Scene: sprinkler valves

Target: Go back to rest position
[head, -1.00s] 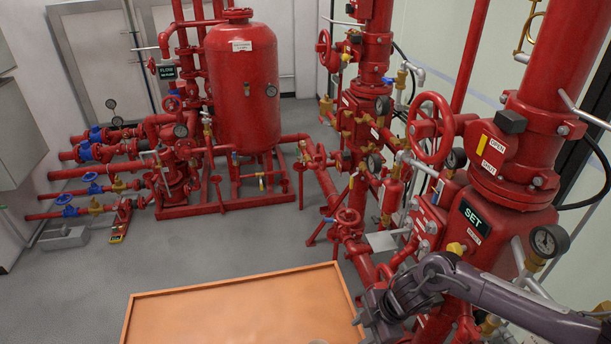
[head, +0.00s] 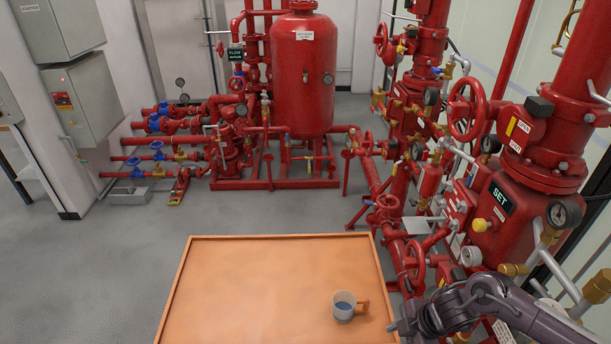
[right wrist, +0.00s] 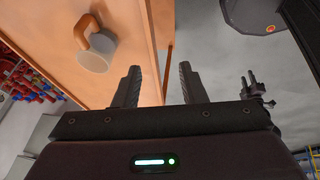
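My right arm comes in at the bottom right of the head view, with its gripper (head: 397,328) by the right edge of the orange-topped table (head: 240,290). In the right wrist view my right gripper (right wrist: 158,84) is open, its two dark fingers apart with nothing between them. A mug (head: 344,308) with an orange handle and dark blue contents stands on the table near its right side, left of the right gripper and apart from it. The mug also shows in the right wrist view (right wrist: 99,53), upper left of the fingers. My left gripper is not in view.
Red sprinkler valves and pipes (head: 535,160) stand close to my right arm. A red tank (head: 304,85) stands at the back. Grey cabinets (head: 85,100) hang at the left. The grey floor (head: 90,270) left of the table is clear.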

